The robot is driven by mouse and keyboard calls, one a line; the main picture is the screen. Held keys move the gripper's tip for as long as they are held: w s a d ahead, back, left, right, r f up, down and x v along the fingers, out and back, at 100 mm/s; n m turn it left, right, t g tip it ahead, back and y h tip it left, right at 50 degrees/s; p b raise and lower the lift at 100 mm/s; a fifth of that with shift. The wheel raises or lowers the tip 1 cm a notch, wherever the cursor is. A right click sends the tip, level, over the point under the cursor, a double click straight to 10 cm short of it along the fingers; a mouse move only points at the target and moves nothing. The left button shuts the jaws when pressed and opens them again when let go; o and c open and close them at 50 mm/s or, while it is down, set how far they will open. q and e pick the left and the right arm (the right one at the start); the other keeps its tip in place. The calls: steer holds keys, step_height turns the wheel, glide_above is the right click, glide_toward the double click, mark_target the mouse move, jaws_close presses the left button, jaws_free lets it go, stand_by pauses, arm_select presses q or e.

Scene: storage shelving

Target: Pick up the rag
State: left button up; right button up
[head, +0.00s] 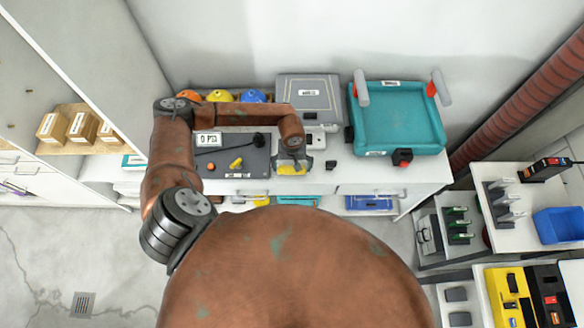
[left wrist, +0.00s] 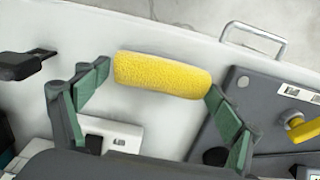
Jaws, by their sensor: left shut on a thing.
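The rag is a yellow, rough-textured roll (left wrist: 162,75) in the left wrist view, lying between the green-padded fingertips of my left gripper (left wrist: 158,82). One fingertip is at each end of it. In the head view the rag (head: 291,171) shows as a yellow patch below my left gripper (head: 292,164), near the front edge of the white worktop (head: 400,172). The gripper is shut on the rag. Whether the rag touches the worktop I cannot tell. My right gripper is in neither view.
A dark grey board (head: 216,166) with a yellow-handled piece (head: 236,163) lies left of the gripper. A grey case (head: 309,92) stands behind. A teal crate (head: 397,125) stands at the right. A small black object (head: 331,165) lies close by on the right. A metal handle (left wrist: 254,38) shows at the worktop's front.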

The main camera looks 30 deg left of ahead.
arm_select(q)
step_height(320, 180, up, 3)
steer(key=shift+w+f, duration=0.1)
steer(key=shift+f, duration=0.05)
steer(key=s+d+r+b, duration=0.1)
steer(key=s+d+r, duration=0.8)
steer(key=d, duration=0.1)
steer(key=shift+s+r+b, duration=0.35)
steer(key=shift+s, duration=0.05)
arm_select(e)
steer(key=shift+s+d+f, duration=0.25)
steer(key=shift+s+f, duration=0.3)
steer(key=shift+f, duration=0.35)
arm_select(q)
steer(key=shift+d, duration=0.1)
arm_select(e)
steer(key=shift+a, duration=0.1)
